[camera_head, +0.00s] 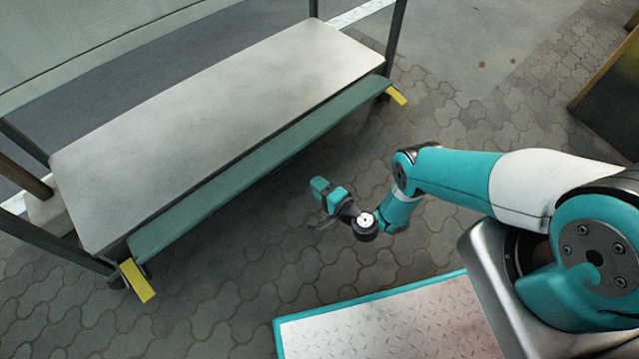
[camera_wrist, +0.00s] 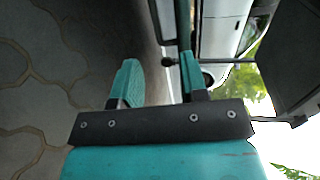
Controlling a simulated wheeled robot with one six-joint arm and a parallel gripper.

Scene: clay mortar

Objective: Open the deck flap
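The deck flap (camera_head: 262,165) is a long green panel along the front edge of the grey metal deck (camera_head: 220,120). It slopes down and outward, with a yellow tab (camera_head: 138,281) at its near left end and another (camera_head: 397,95) at its far right end. My gripper (camera_head: 325,190) is over the paving, to the right of the flap and apart from it. In the wrist view my gripper (camera_wrist: 158,70) has its two teal fingers spread with nothing between them. A narrow teal strip (camera_wrist: 160,15) shows beyond them; I cannot tell if it is the flap.
Dark posts (camera_head: 395,35) stand at the deck's corners. Wavy paving (camera_head: 250,260) lies open between the deck and my base. A dark box-like object with a yellow edge (camera_head: 612,95) stands at the far right. The wrist view shows a white vehicle (camera_wrist: 222,30) in the background.

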